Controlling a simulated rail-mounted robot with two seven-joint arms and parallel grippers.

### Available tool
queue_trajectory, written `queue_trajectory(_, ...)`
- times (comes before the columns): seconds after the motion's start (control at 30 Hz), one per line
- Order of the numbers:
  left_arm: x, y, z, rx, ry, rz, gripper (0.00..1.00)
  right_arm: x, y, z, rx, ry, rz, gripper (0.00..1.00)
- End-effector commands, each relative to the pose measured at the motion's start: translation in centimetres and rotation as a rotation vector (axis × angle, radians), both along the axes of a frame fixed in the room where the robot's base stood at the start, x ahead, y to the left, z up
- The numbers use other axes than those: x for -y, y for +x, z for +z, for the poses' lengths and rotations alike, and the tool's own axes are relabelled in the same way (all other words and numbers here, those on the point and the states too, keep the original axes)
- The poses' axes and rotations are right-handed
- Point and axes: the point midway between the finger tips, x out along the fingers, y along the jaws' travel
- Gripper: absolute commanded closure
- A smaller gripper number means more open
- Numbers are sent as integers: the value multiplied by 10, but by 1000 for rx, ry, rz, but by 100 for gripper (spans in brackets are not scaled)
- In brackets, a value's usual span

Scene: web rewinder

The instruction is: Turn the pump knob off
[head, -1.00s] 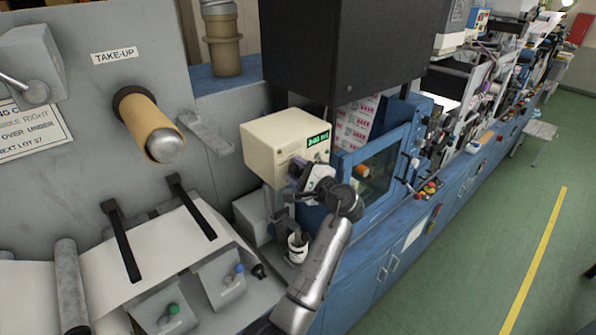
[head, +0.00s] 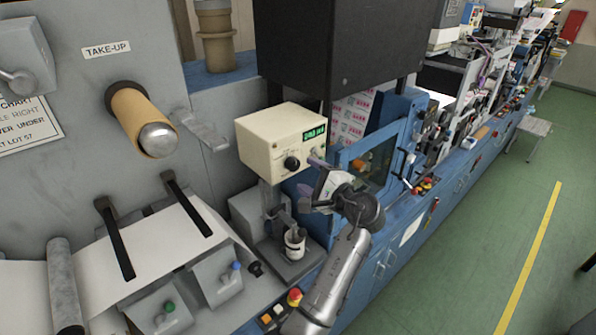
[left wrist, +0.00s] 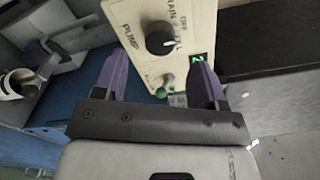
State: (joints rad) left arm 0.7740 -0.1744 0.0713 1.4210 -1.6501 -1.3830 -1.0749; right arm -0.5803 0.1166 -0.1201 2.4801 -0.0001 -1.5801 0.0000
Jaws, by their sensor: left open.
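The pump control box (head: 265,140) is beige with a green lit display and a black round pump knob (head: 292,163) on its front. In the left wrist view the knob (left wrist: 160,38) shows clearly, with PUMP, DRAIN and OFF lettering around it. Its white mark points toward the lower right of that picture, toward lettering that seems to read FILL. My left gripper (head: 312,178) is open and empty in front of the box's right side. In the left wrist view its purple fingers (left wrist: 160,78) are spread below the knob, apart from it. My right gripper is out of view.
A small toggle switch (left wrist: 166,80) shows between the fingers. A white cup (head: 295,242) stands below the box. A blue framed window (head: 372,160) is close on the right, and a black cabinet (head: 340,50) hangs above. The take-up roll (head: 140,115) is at left.

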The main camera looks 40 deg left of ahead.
Motion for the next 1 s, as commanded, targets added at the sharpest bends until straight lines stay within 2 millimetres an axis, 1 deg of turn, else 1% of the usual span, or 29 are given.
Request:
queue_trajectory(0.03, 11, -2, -2, 1, -1, -2, 35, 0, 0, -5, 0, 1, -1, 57)
queue_trajectory(0.2, 40, -7, -1, 2, 0, -1, 35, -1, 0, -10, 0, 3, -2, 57)
queue_trajectory(0.4, 64, -11, -1, 1, 1, 0, 35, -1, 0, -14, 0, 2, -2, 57)
queue_trajectory(0.6, 73, -13, 0, 1, 0, 1, 35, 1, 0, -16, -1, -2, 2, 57)
queue_trajectory(1.0, 74, -13, 1, 1, 1, 0, 35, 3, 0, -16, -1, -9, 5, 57)
